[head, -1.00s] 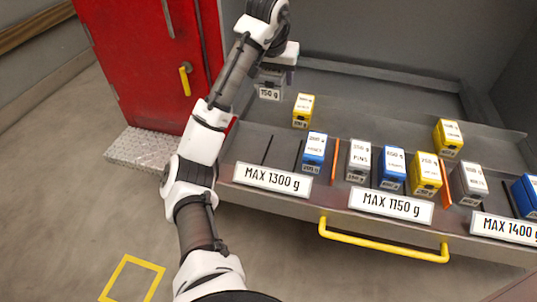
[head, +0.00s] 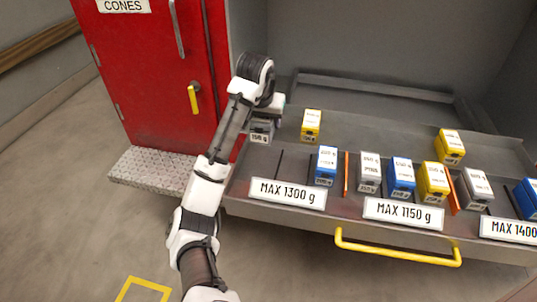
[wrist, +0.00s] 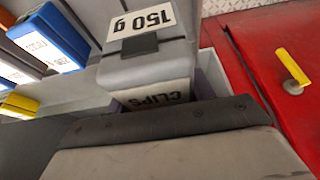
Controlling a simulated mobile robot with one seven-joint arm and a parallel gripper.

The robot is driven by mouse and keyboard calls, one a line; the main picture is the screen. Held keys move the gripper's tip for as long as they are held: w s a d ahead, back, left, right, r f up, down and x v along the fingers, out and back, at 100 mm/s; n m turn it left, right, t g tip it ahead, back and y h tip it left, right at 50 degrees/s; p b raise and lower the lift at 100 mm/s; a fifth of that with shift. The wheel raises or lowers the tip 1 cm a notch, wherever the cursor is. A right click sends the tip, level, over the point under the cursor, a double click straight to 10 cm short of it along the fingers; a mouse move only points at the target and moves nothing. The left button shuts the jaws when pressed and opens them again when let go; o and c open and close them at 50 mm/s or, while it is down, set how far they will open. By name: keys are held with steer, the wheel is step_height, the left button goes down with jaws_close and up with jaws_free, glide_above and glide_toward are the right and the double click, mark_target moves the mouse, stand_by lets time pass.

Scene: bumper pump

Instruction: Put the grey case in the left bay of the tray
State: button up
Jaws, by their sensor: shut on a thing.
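My gripper (head: 268,108) is shut on the grey case (head: 261,131), which carries a "150 g" label. In the wrist view the case (wrist: 150,60) also shows the word "CLIPS", and its lower part is hidden by the gripper body. The case is low over the far left corner of the tray (head: 235,207); I cannot tell whether it touches the floor. The left bay, behind the "MAX 1300 g" sign (head: 288,193), holds a yellow case (head: 311,124) and a blue case (head: 326,167), both right of the held case.
Orange dividers (head: 346,175) separate the bays. The middle bay holds grey, blue and yellow cases, marked "MAX 1150 g" (head: 404,214). A red cabinet (head: 150,80) stands close left of the tray. A yellow handle (head: 395,252) runs along the tray front.

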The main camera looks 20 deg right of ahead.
step_height(320, 180, down, 12)
steer(key=shift+a+f+p, duration=0.1)
steer(key=shift+f+p, duration=0.15)
steer(key=shift+p, duration=0.75)
steer(key=shift+f, duration=0.15)
steer(key=o, duration=1)
